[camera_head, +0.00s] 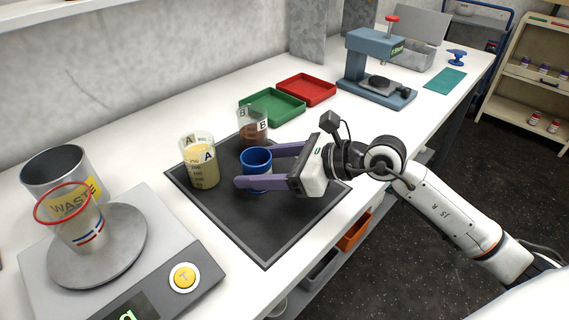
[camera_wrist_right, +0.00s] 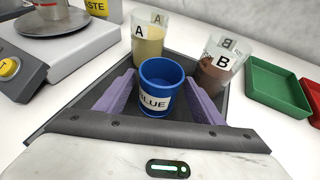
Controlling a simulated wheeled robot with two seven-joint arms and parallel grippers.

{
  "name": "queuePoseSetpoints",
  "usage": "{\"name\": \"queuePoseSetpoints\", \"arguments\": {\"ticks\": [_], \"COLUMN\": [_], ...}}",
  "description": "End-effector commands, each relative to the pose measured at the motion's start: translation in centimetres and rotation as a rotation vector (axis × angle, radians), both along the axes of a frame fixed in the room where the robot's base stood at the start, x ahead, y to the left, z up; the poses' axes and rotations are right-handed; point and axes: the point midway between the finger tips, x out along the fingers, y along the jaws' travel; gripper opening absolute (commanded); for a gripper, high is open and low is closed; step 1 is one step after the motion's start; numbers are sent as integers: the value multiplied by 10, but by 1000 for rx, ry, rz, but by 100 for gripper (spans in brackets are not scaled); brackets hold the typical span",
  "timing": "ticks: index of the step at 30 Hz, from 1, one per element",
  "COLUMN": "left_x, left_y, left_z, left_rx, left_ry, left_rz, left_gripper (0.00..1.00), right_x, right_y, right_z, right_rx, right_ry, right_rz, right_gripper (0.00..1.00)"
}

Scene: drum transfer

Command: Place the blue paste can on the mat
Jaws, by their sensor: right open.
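The blue paste can (camera_head: 257,160) stands upright on the dark mat (camera_head: 267,236), towards its middle. In the right wrist view the can (camera_wrist_right: 158,88) shows its "BLUE" label and an open top. My right gripper (camera_head: 255,166) is open, with one purple finger on each side of the can; in the wrist view a gap shows beside it. Cup A (camera_head: 205,174), with yellow contents, and cup B (camera_head: 252,130), with brown contents, also stand on the mat behind the can. My left gripper is not in view.
A scale (camera_head: 190,250) with a clear red-rimmed cup (camera_head: 72,222) stands at the left, by a grey waste bin (camera_head: 50,166). Green (camera_head: 273,107) and red (camera_head: 307,90) trays and a blue press (camera_head: 372,50) stand further back. The mat's front part is bare.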

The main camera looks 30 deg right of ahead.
Motion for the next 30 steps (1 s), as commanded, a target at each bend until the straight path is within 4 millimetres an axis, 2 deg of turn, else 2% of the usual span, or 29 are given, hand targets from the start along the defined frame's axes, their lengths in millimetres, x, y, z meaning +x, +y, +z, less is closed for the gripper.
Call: {"name": "queuePoseSetpoints", "arguments": {"ticks": [6, 12, 30], "left_x": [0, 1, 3], "left_y": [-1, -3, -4], "left_z": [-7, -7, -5], "left_rx": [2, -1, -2], "left_ry": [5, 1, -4], "left_rz": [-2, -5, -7], "left_gripper": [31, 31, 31], "right_x": [-34, -48, -52], "right_y": [-30, -44, -46], "right_z": [16, 25, 29], "right_rx": [-5, -1, 0], "right_ry": [2, 1, 0], "right_rz": [2, 0, 1], "right_gripper": [62, 62, 62]}}
